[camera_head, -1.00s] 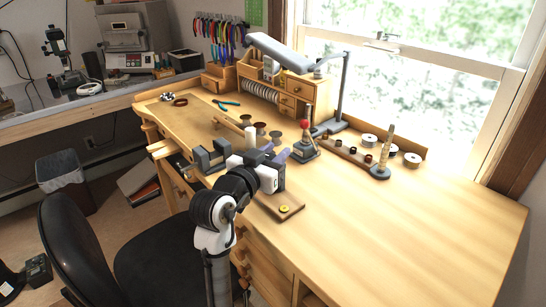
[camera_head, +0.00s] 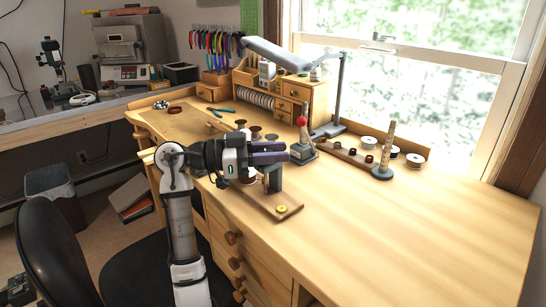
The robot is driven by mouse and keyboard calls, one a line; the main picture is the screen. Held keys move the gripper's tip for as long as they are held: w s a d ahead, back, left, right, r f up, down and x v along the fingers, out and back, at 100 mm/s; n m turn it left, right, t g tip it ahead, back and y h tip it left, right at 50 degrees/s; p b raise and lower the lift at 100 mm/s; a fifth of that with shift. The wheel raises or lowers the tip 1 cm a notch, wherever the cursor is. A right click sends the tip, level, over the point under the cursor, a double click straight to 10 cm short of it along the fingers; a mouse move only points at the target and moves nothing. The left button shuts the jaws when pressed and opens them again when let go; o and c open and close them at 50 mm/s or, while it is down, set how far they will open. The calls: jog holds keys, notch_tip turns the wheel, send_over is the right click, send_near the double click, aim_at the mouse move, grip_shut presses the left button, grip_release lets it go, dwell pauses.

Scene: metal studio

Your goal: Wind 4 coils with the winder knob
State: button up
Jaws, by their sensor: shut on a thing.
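The winder stands on a wooden base board (camera_head: 291,212) at the desk's near left, with a dark upright post (camera_head: 273,180) and a small yellow disc (camera_head: 282,208) at the board's near end. My gripper (camera_head: 284,152) is above the post, lying nearly level with its purple fingers pointing right. The fingers are shut on the winder knob, which they hide. My wrist covers much of the winder's left part, and I cannot make out any wound coils.
A small red-topped tool (camera_head: 303,138) stands just right of my fingertips. Beyond it are a spool rack (camera_head: 345,152) and a ringed upright cone (camera_head: 386,155). A lamp and drawer organiser (camera_head: 293,90) stand behind. The desk's right side (camera_head: 430,220) is clear.

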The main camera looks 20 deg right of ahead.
jog(key=shift+s+m+g+y, duration=0.1)
jog(key=shift+m+g+y, duration=0.35)
jog(key=shift+m+g, duration=0.55)
jog(key=shift+s+m+g+y, duration=0.1)
jog(key=shift+m+g+y, duration=0.45)
jog(key=shift+g, duration=0.75)
jog(key=shift+m+g, duration=0.25)
jog(key=shift+g, duration=0.05)
jog(key=o, duration=1)
jog(key=shift+s, duration=0.1)
jog(key=shift+b+v, duration=0.95)
jog(key=shift+v, duration=2.8)
